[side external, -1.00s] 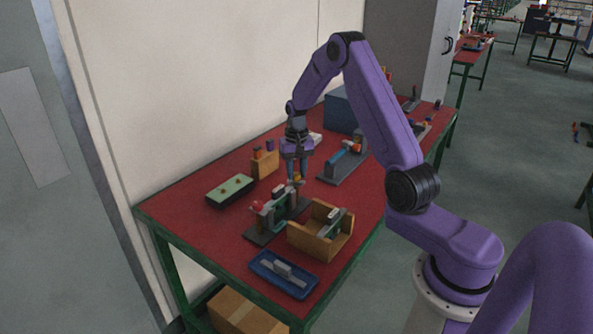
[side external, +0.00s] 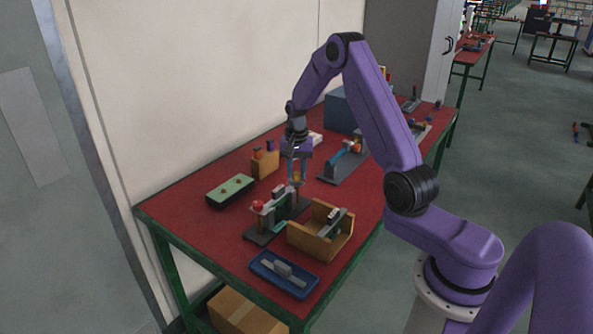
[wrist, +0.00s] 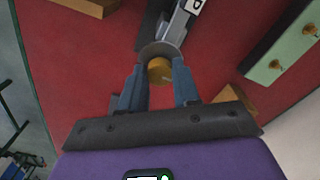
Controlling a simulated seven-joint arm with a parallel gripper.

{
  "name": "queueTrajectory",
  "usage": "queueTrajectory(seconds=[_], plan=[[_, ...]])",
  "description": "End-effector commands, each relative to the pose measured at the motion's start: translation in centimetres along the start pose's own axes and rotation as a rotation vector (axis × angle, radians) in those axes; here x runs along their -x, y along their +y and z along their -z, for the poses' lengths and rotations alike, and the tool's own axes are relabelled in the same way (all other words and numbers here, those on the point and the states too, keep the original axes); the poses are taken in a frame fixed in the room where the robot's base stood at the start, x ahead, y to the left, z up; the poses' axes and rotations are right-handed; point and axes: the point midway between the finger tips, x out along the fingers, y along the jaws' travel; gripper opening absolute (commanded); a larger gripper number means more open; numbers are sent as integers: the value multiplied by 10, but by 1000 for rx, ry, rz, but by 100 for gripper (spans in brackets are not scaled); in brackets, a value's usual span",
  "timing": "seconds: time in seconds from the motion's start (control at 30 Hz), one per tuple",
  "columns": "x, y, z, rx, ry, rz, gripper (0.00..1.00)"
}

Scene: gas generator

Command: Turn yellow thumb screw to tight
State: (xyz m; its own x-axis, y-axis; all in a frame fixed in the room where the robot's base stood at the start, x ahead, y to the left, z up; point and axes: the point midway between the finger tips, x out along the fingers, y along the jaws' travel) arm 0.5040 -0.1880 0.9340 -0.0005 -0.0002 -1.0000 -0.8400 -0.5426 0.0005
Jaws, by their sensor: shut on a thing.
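The yellow thumb screw (wrist: 160,71) sits between my two fingers in the wrist view, with a round grey disc just beyond it. In the side view the yellow screw (side external: 296,177) shows small at my fingertips, on top of a post of the grey fixture (side external: 262,237). My gripper (wrist: 159,82) points down from above and is shut on the thumb screw; it also shows in the side view (side external: 297,172). I cannot tell from these frames how tight the screw is.
A wooden box (side external: 318,243) stands right of the fixture, and a blue tray (side external: 284,274) lies in front. A green-topped block (side external: 230,190) and a wooden block (side external: 265,164) stand to the left. Another grey fixture (side external: 340,169) with a blue cylinder stands behind. Bare red table lies between them.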

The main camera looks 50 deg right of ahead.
Motion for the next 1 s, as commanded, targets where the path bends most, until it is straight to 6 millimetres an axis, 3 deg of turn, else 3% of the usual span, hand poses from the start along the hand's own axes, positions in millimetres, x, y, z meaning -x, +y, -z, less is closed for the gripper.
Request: queueTrajectory(seconds=[0.1, 0.13, 0.2, 0.63, 1.0], plan=[[0, 0, 0, -3, -1, 1, 1], [0, 0, 0, -3, -1, 1, 34], [0, 0, 0, -2, -1, 1, 57], [8, 0, 1, 0, 3, 2, 57], [79, -1, 1, -1, 6, 5, 57]])
